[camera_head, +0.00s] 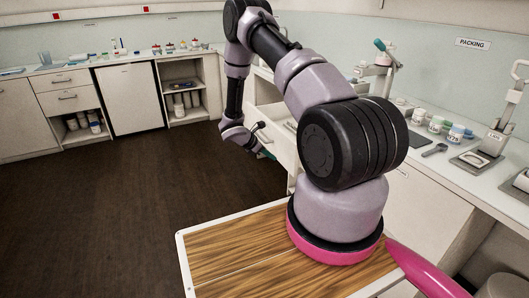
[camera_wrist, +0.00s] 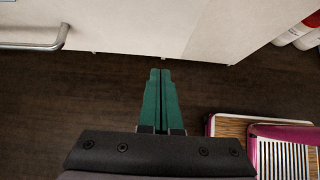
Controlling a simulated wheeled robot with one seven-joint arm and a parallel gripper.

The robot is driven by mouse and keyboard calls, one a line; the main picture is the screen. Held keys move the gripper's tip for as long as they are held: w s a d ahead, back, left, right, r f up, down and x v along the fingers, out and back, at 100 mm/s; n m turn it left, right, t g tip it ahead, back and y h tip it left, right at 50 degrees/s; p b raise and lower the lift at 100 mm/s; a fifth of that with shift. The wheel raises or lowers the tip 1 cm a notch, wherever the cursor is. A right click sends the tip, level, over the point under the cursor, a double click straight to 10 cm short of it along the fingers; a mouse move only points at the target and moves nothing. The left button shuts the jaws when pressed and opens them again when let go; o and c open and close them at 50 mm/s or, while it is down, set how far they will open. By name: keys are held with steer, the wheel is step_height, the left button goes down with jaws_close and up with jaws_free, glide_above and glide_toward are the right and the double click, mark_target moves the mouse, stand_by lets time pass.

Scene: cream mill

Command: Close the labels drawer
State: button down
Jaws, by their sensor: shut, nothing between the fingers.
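A pale drawer (camera_head: 280,143) stands pulled out from the right-hand counter in the head view, partly hidden behind my arm. I cannot read a label on it. My gripper (camera_head: 266,153) is just in front of the drawer, low and to its left; I cannot tell whether it touches. In the wrist view my gripper's green fingers (camera_wrist: 160,72) are together and empty, over the dark floor. White front panels (camera_wrist: 170,25) lie just beyond the fingertips, and a metal bar handle (camera_wrist: 35,42) shows at the upper left.
The right counter (camera_head: 442,165) carries scales, jars and a dark scoop. My wood-topped base is at the bottom. The back-left counter (camera_head: 75,72) has drawers, a white door and open shelves with jars. The dark floor (camera_head: 120,205) at left is clear. Red-and-white containers (camera_wrist: 300,32) show at the wrist view's right edge.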

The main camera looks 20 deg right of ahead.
steer(key=d, duration=0.2)
steer(key=d+f, duration=0.1)
steer(key=d, duration=0.1)
steer(key=d+f, duration=0.1)
steer(key=shift+d+f, duration=0.15)
steer(key=shift+d, duration=0.5)
steer(key=d, duration=2)
steer(key=w+d, duration=0.1)
steer(key=d, duration=1)
steer(key=shift+d, duration=0.35)
steer(key=shift+d+r, duration=0.15)
steer(key=shift+r, duration=0.05)
